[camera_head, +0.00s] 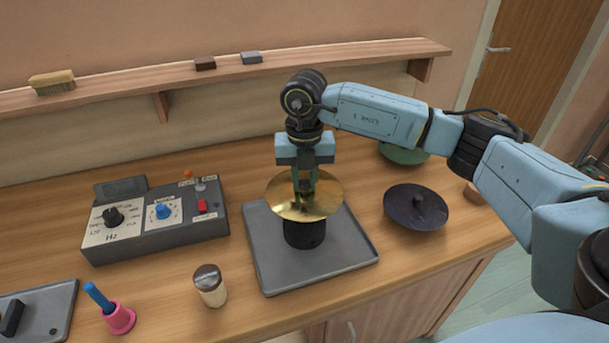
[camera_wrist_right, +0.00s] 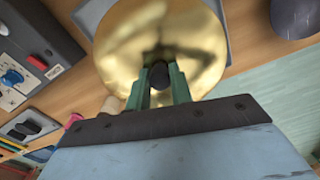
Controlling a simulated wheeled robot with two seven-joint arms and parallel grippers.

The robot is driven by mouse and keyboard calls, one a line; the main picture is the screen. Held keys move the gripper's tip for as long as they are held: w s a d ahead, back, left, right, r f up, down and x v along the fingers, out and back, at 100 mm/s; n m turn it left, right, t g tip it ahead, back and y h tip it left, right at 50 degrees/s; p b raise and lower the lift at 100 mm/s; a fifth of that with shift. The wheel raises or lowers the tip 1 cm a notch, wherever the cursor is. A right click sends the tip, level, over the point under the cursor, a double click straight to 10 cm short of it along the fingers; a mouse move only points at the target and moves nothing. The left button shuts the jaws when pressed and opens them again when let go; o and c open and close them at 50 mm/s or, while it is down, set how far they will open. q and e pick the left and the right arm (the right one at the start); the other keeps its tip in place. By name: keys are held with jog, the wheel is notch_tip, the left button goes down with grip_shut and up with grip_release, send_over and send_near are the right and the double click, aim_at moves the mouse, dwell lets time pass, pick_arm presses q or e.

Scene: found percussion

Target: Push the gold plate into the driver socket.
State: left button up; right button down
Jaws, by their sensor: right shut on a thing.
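The gold plate (camera_head: 327,201) is a round, shiny disc above the black driver (camera_head: 305,234), which stands on a grey tray (camera_head: 350,256). My right gripper (camera_head: 304,207) points down over the plate's middle and is shut on a dark knob or stem there. In the right wrist view the plate (camera_wrist_right: 190,40) fills the upper middle, and the gripper (camera_wrist_right: 159,85) has its green fingers on either side of the dark stem. The plate hides the driver's top and socket, so I cannot tell whether the stem is in it. My left gripper is not in view.
A control box (camera_head: 155,222) stands at left. A shaker jar (camera_head: 210,286) and a pink holder (camera_head: 118,319) stand at front left. A shelf (camera_head: 340,59) runs along the wall.

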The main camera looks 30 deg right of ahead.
aim_at(304, 196)
jog(key=shift+f+b, duration=0.35)
jog(key=shift+f, duration=0.5)
jog(key=shift+f+b, duration=0.95)
jog(key=shift+f, duration=0.55)
dwell(0.9)
jog(key=c, duration=1.2)
grip_release()
jog(key=shift+o, duration=0.2)
notch_tip(304, 196, up, 13)
jog(key=shift+r, duration=0.2)
